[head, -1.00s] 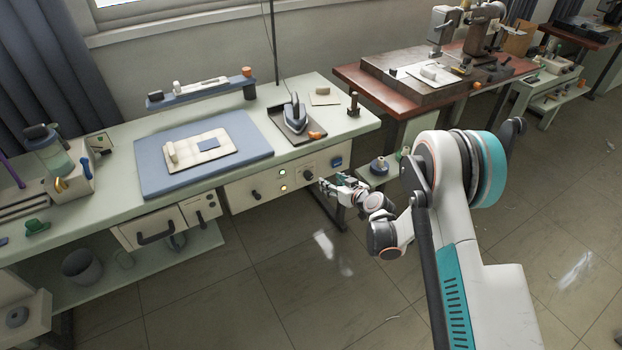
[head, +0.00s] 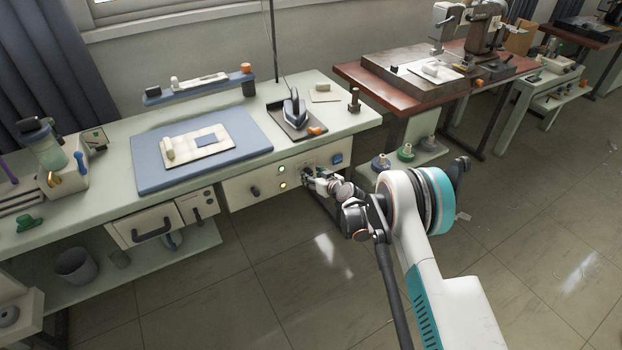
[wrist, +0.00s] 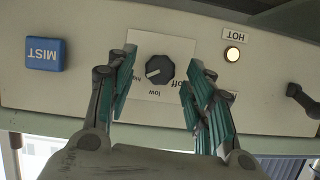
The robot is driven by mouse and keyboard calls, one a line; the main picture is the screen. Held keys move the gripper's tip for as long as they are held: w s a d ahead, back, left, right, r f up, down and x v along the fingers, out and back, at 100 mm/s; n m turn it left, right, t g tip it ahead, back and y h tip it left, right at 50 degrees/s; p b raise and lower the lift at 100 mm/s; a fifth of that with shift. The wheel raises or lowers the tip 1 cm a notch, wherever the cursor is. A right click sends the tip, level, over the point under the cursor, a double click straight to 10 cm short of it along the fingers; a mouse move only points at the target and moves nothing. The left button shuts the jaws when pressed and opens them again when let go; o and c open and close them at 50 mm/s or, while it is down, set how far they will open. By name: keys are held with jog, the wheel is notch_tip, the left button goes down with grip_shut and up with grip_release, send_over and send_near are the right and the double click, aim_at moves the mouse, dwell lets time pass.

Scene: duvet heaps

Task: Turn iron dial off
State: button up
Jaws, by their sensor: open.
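The iron dial (wrist: 160,70) is a dark round knob with a white pointer on a white label plate, seen upside down in the wrist view. My gripper (wrist: 158,90) is open, one finger on either side of the dial, with gaps between the pads and the knob. The pointer is turned toward the left of the picture, away from "off". In the head view my gripper (head: 310,178) is at the front panel (head: 235,192) of the bench and hides most of the dial. The iron (head: 294,108) rests on its dark tray.
A blue MIST button (wrist: 43,55) and a lit HOT lamp (wrist: 231,54) flank the dial. A dark knob (head: 255,191) is farther left on the panel. A blue pad (head: 150,175) lies on the benchtop. The floor in front is open.

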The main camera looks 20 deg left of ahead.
jog(key=shift+x, duration=0.85)
jog(key=shift+c, duration=0.3)
jog(key=c, duration=1)
jog(key=n, duration=0.1)
jog(key=n+t+h, duration=0.1)
jog(key=shift+s+a+n, duration=0.15)
jog(key=shift+n, duration=0.15)
jog(key=n+t+h, duration=0.1)
jog(key=n+t, duration=0.1)
jog(key=n, duration=0.1)
jog(key=shift+s+f+n+t, duration=0.1)
jog(key=shift+n+t, duration=0.2)
